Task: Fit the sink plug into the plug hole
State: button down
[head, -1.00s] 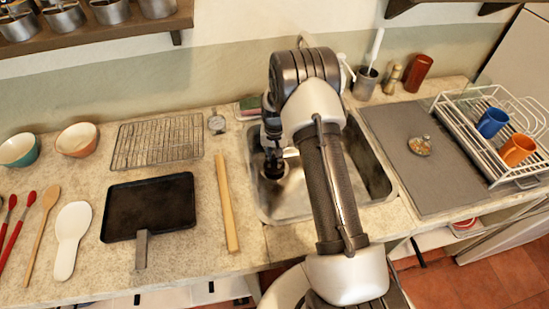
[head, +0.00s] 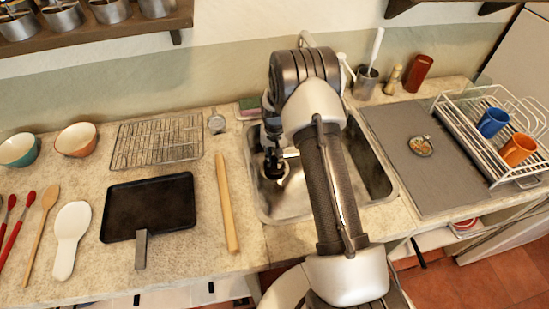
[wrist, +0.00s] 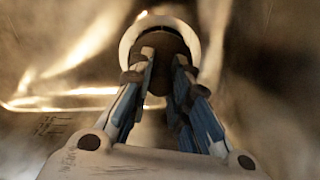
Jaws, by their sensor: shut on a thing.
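My gripper (head: 272,166) reaches down into the steel sink (head: 372,170), left of my forearm. In the wrist view the gripper (wrist: 163,62) is shut on the dark sink plug (wrist: 166,38), its two blue-sided fingers close together. A pale ring (wrist: 137,32) shows around the plug's far side. I cannot tell whether this ring is the plug's rim or the edge of the plug hole. The hole itself is hidden under the plug and fingers, so I cannot see how the plug sits in it.
A rolling pin (head: 228,205), a black tray (head: 165,205) and a wire rack (head: 158,142) lie left of the sink. A grey mat (head: 425,185) and a dish rack (head: 500,150) with two mugs are on the right. The sink walls stand close around my gripper.

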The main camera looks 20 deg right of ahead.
jog(key=shift+f+b, duration=0.85)
jog(key=shift+f, duration=0.35)
jog(key=c, duration=1.4)
grip_release()
notch_tip(320, 180, up, 12)
jog(key=shift+r, duration=0.1)
